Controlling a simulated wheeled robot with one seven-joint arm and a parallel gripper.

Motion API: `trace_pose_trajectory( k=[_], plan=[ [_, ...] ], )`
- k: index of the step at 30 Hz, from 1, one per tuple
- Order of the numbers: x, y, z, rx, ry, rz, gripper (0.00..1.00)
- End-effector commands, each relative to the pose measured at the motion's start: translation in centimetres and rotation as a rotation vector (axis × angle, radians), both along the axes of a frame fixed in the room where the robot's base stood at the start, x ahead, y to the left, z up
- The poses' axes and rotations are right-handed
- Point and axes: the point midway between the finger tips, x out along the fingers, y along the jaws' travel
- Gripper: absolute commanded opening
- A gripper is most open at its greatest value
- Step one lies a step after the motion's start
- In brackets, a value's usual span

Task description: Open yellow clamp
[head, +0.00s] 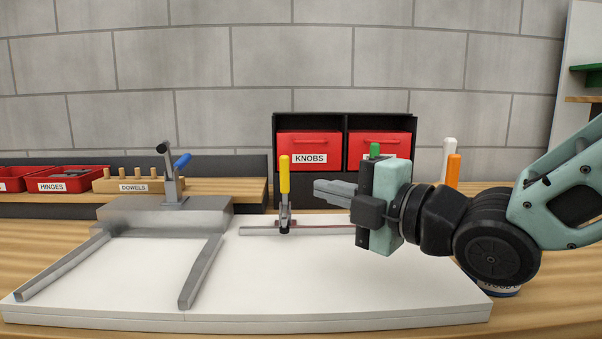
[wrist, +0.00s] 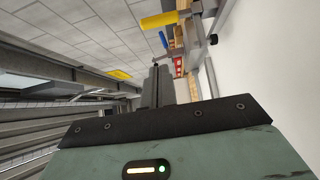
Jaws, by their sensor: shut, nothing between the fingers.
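The yellow clamp (head: 284,176) stands upright at the back edge of the white board (head: 300,275) in the head view, its handle pointing up. Its yellow handle (wrist: 158,20) also shows near the top of the wrist view. My gripper (head: 318,189) is shut and empty, with its fingers pointing left at the height of the handle's lower part. In the head view a gap shows between the fingertips and the handle, which they do not appear to touch. The fingers also show in the wrist view (wrist: 156,72).
Metal bars (head: 202,270) lie on the board. White and orange bottles (head: 453,168) stand at the right.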

Motion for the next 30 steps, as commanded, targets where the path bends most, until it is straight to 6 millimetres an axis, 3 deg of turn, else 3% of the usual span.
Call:
trace_pose_trajectory(
  k=[2, 23, 30],
  plan=[
    [0.3, 0.3, 0.8, -0.001, 0.005, 0.003, 0.00],
    [1.5, 1.4, 0.7, -0.002, 0.005, -0.004, 0.00],
    [3.4, 3.2, 0.7, -0.001, 0.003, -0.003, 0.00]
  ],
)
